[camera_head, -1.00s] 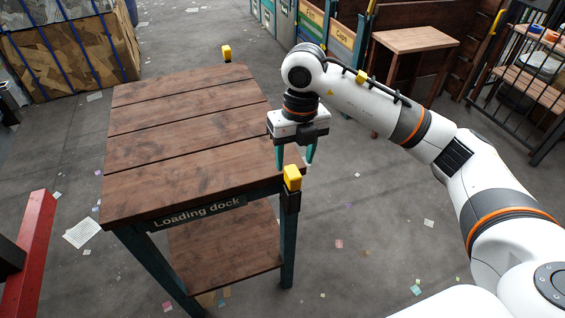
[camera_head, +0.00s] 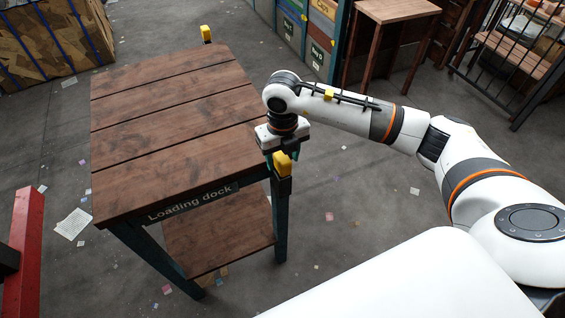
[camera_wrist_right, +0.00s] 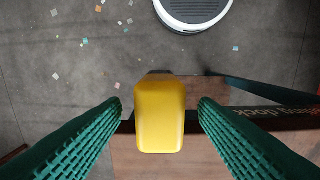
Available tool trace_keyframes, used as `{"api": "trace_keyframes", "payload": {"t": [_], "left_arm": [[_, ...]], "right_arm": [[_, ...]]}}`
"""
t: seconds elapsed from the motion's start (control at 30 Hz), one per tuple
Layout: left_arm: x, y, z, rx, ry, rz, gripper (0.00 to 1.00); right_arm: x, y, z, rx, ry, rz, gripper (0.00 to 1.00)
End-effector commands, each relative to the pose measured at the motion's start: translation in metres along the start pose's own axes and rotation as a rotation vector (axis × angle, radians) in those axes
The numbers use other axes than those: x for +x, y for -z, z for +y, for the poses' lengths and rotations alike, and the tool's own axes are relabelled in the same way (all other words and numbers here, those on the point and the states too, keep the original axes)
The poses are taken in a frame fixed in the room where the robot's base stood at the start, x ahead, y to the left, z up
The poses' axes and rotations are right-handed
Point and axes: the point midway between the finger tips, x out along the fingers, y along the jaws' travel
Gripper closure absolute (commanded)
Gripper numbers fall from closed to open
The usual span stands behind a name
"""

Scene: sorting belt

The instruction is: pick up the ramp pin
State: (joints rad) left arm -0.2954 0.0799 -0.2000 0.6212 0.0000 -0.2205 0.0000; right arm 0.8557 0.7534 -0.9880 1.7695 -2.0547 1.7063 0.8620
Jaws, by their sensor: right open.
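A yellow block, taken as the ramp pin (camera_head: 283,165), stands upright in a dark holder at the near right corner of the loading dock table (camera_head: 165,135). In the right wrist view the pin (camera_wrist_right: 160,115) fills the middle of the gap between the two green ribbed fingers, with a gap on each side. My right gripper (camera_head: 280,153) is open and empty, pointing down at the pin; its fingers are partly hidden behind the pin in the head view. My left gripper is out of view.
The wooden tabletop is bare, with a lower shelf (camera_head: 220,235) beneath. A red beam (camera_head: 28,240) is at left, and a small wooden table (camera_head: 398,10) stands at the back right. Paper scraps lie on the floor.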

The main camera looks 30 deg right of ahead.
Motion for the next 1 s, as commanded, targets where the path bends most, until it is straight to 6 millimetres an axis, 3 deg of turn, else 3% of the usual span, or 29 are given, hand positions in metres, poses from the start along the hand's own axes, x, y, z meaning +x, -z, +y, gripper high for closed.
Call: {"api": "trace_keyframes", "payload": {"t": [0.2,0.43,0.77,1.0], "left_arm": [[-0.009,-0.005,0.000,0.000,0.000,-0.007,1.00],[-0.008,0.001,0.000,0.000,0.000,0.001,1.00],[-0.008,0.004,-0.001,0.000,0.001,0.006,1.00],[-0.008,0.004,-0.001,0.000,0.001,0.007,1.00]], "right_arm": [[0.021,0.000,0.000,0.000,0.001,-0.001,0.45],[0.023,0.000,0.000,-0.001,0.000,0.000,0.47],[0.022,0.000,0.000,0.000,0.001,0.000,1.00],[0.021,0.001,0.000,0.000,0.001,0.002,1.00]]}}
